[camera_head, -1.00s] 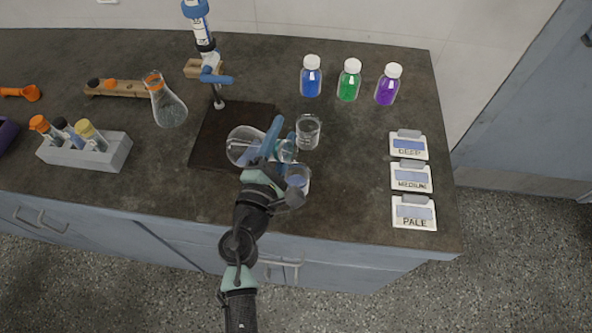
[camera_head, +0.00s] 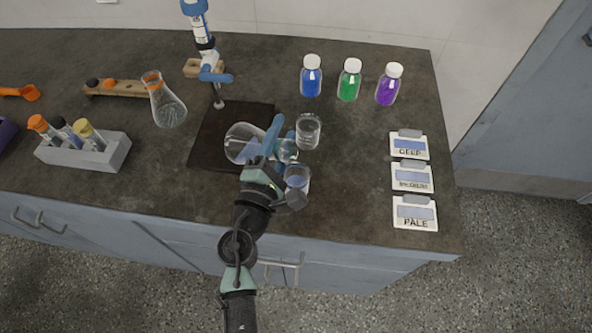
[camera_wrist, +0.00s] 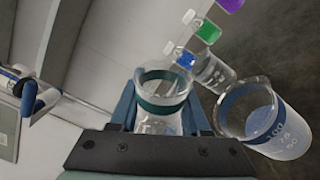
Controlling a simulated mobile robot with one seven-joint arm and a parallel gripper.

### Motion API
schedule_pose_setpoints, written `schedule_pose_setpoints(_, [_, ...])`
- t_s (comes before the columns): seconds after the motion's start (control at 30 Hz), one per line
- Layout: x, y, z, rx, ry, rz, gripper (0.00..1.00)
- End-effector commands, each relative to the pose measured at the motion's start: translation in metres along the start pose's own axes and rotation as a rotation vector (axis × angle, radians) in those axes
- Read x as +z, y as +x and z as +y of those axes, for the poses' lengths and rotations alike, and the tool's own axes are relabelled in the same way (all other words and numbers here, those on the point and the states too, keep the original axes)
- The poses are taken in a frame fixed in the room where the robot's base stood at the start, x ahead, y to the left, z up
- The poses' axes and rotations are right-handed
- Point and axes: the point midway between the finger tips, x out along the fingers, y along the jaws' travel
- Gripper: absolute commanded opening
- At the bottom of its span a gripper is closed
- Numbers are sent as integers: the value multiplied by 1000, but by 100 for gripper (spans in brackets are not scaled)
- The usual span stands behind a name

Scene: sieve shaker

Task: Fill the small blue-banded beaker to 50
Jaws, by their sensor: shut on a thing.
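The held beaker also shows in the head view (camera_head: 287,151), partly behind the fingers. The small blue-banded beaker (camera_head: 297,181) stands on the counter just in front of the gripper. In the wrist view it (camera_wrist: 262,118) is to the right of the held beaker and leans relative to it. Its marks 100, 75 and 50 show, with pale bluish liquid inside; the exact level is unclear. No stream of liquid is clearly visible.
A clear beaker (camera_head: 308,133) stands close behind right. Blue (camera_head: 311,78), green (camera_head: 349,82) and purple (camera_head: 388,86) bottles stand behind; cards (camera_head: 415,213) lie right. A flask (camera_head: 168,108) stands left.

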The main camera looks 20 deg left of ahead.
Motion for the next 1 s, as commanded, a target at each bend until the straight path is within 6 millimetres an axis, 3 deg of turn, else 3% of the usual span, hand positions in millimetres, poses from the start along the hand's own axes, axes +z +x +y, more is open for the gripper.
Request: schedule_pose_setpoints(1.0, [1, 0, 1, 13, 60, -9, 0])
